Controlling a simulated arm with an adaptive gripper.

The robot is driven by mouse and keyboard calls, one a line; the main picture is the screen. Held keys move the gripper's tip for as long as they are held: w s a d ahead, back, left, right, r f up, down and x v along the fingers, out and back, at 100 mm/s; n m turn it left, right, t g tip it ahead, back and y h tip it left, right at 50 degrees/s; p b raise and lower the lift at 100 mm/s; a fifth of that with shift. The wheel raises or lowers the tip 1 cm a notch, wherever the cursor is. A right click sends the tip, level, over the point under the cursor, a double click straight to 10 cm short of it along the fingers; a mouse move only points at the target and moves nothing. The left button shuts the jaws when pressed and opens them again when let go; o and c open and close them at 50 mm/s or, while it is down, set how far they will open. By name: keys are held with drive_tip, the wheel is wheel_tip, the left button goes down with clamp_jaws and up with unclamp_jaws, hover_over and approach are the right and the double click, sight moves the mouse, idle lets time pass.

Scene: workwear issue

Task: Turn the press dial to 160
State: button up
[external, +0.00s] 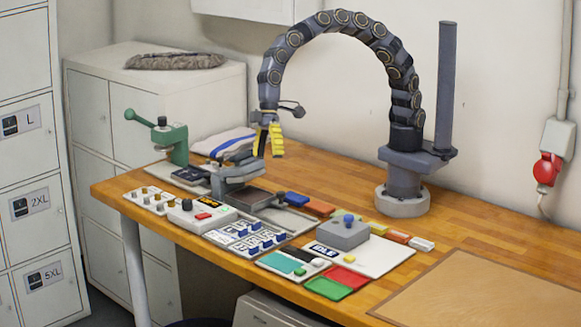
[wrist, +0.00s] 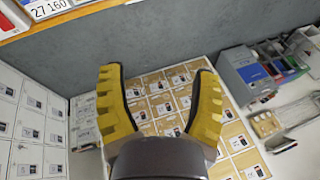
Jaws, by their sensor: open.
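The press (external: 238,178) stands toward the left of the wooden table. In front of it is a white control box (external: 203,218) with a small dark display (external: 208,202), a red button and a dark round knob (external: 187,204), which looks like the dial. The dial's setting is too small to read. My gripper (external: 268,154) hangs above and behind the press, open and empty, with yellow fingers pointing down. In the wrist view my gripper (wrist: 158,72) is also open, with nothing between the fingers. A label reading "27 160" (wrist: 48,8) shows at that view's top left.
A green hand press (external: 172,140) stands left of the press. The brown mat (external: 470,290) at right is clear.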

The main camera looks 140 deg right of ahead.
drive_tip(key=w+d+f+m+h, duration=0.25)
drive_tip(key=d+f, duration=0.45)
drive_tip(key=d, duration=0.4)
drive_tip(key=m+h, duration=0.4)
hover_over(187, 200)
drive_tip(key=s+a, duration=0.2)
wheel_tip(187, 200, down, 8)
drive_tip(key=shift+d+f, duration=0.1)
drive_tip(key=shift+f, duration=0.15)
drive_tip(key=shift+x, duration=3.7)
drive_tip(key=shift+s+f, duration=0.1)
clamp_jaws()
